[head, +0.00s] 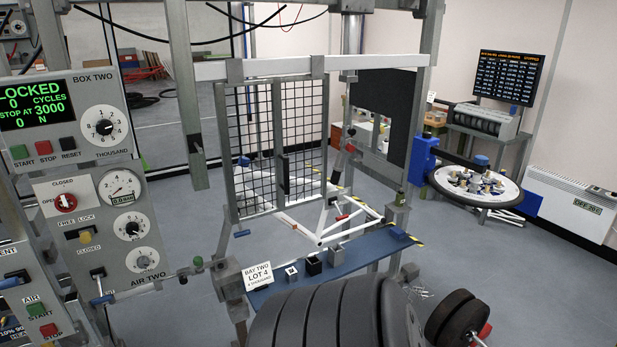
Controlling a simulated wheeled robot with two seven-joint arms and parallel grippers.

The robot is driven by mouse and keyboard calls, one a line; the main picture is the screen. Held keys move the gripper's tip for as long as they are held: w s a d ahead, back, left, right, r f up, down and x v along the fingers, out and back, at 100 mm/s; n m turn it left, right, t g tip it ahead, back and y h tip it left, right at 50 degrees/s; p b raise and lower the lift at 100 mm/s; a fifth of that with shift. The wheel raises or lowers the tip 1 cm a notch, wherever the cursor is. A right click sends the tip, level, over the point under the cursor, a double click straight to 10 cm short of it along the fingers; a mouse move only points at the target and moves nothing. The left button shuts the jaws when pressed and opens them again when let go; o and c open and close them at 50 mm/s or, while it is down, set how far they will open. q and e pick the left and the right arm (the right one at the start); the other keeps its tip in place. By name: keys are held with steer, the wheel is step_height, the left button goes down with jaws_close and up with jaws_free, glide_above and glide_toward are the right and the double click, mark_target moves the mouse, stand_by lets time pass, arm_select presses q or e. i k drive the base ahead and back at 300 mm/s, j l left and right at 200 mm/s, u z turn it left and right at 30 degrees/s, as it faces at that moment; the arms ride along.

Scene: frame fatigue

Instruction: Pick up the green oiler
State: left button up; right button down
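A small dark green object (400,197), which looks like the oiler, stands upright in the head view. It is right of centre, by the frame's right post, just above the right end of the blue shelf (352,253). It is small in the picture, and I cannot make out its spout or exactly what it rests on. Neither of my grippers shows in this view, and nothing is seen touching the green object.
Large dark discs (312,318) fill the bottom centre, in front of the shelf. Small blocks (313,264) and a lot sign (258,275) are at the shelf's left. Control boxes (131,220) stand left.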

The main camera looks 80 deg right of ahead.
mark_target(400, 199)
steer(key=z, duration=3.15)
steer(key=i+l, duration=0.2)
steer(key=i, duration=0.25)
steer(key=i+l+z, duration=0.15)
steer(key=i, duration=0.35)
steer(key=l, duration=0.1)
